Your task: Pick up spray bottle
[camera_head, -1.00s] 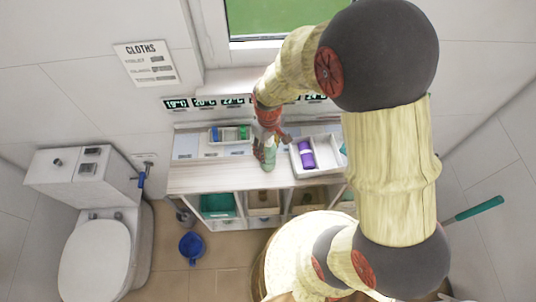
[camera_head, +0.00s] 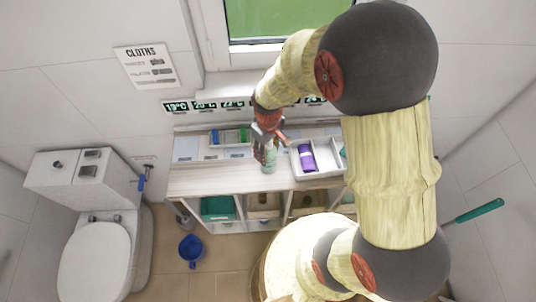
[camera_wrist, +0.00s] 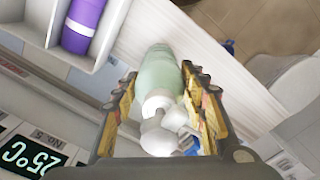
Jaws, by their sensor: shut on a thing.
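The spray bottle (camera_head: 269,158) is pale green and stands on the cart top (camera_head: 205,182) in the head view. In the wrist view the spray bottle (camera_wrist: 160,75) has a white pump head and lies between the two fingers of my gripper (camera_wrist: 165,112). My gripper (camera_head: 268,135) comes down over its upper part in the head view and is shut on it. The fingers hide part of the bottle's neck. I cannot tell whether its base touches the cart top.
A white tray (camera_head: 318,173) with a purple bottle (camera_head: 306,157) stands right of the spray bottle. The cart's front left top is clear.

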